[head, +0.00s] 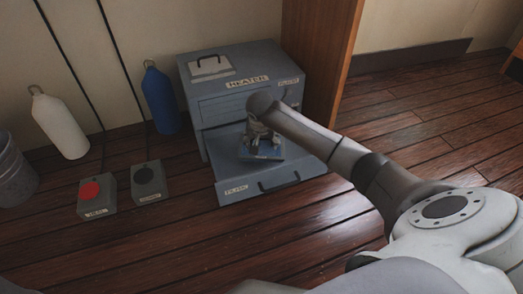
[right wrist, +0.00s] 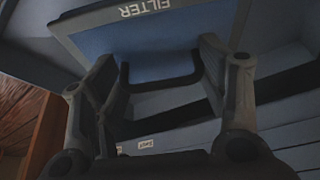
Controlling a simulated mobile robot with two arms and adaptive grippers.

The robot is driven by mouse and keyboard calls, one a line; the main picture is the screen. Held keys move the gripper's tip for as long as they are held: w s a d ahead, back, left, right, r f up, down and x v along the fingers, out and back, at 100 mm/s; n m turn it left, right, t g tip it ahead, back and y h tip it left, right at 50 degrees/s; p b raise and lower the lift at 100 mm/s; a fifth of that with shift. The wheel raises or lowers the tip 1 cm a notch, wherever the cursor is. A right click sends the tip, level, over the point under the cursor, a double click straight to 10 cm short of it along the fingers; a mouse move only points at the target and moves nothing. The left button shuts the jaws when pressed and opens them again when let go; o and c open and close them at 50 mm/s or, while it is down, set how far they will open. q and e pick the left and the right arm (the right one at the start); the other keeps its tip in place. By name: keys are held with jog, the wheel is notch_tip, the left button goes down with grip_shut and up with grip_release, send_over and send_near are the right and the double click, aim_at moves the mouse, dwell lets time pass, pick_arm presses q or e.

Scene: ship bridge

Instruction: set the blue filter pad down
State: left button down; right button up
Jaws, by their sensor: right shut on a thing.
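The blue filter pad (head: 268,153) is at the open drawer (head: 225,172) of the grey heater cabinet (head: 207,88) in the head view. My right gripper (head: 257,138) points down over the drawer. It is shut on the pad by its handle, with one finger at each side in the right wrist view (right wrist: 160,72). I cannot tell whether the pad touches the drawer floor. My left gripper is not in view.
A red-button box (head: 97,193) and a black-button box (head: 150,180) stand on the floor left of the drawer. A white bottle (head: 60,125), a blue bottle (head: 160,98) and a grey bucket (head: 14,170) stand behind and left. The wooden floor in front is clear.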

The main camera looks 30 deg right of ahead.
aim_at(262, 147)
notch_tip(262, 147, down, 3)
jog(key=shift+f+b, duration=0.1)
jog(key=shift+b, duration=0.85)
jog(key=o, duration=1.1)
jog(key=p+v, duration=0.8)
jog(key=v, duration=0.4)
jog(key=shift+r, duration=0.2)
jog(key=shift+w, duration=0.1)
